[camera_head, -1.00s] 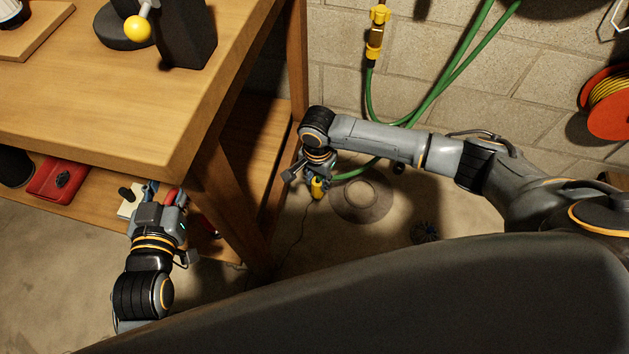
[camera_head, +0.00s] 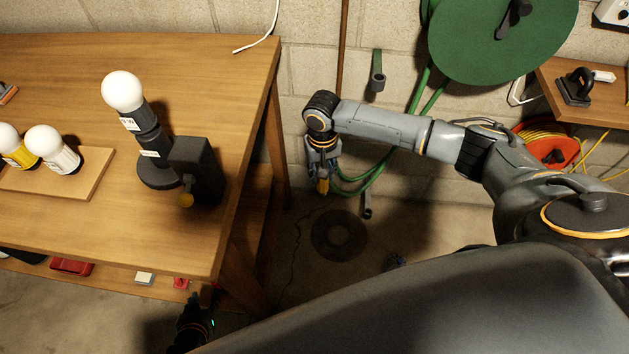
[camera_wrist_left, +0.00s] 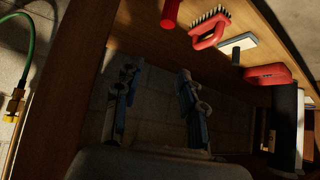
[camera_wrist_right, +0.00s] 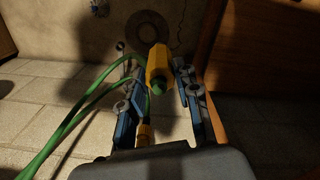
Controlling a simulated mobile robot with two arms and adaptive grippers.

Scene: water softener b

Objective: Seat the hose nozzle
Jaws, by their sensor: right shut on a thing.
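The yellow hose nozzle (camera_head: 323,187) is in my right gripper (camera_head: 322,172), which hangs between the workbench and the block wall. In the right wrist view the nozzle (camera_wrist_right: 159,68) sits between the two fingers, and its green end faces the camera. A green hose (camera_head: 365,178) loops near it. A short tube-like holder (camera_head: 377,82) is on the wall, up and right of the gripper. Another small tube-like piece (camera_head: 367,210) is lower right. My left gripper (camera_head: 203,298) is dark beside the bench's front; the left wrist view shows its fingers (camera_wrist_left: 155,95) apart and empty.
The wooden workbench (camera_head: 225,95) holds bulbs and a black lamp stand. A green disc-shaped reel (camera_head: 500,35) hangs on the wall. An orange cord reel (camera_head: 550,145) is at right. A dark round floor plate (camera_head: 339,235) lies below my right gripper. A red-handled brush (camera_wrist_left: 208,30) lies on the bench's lower shelf.

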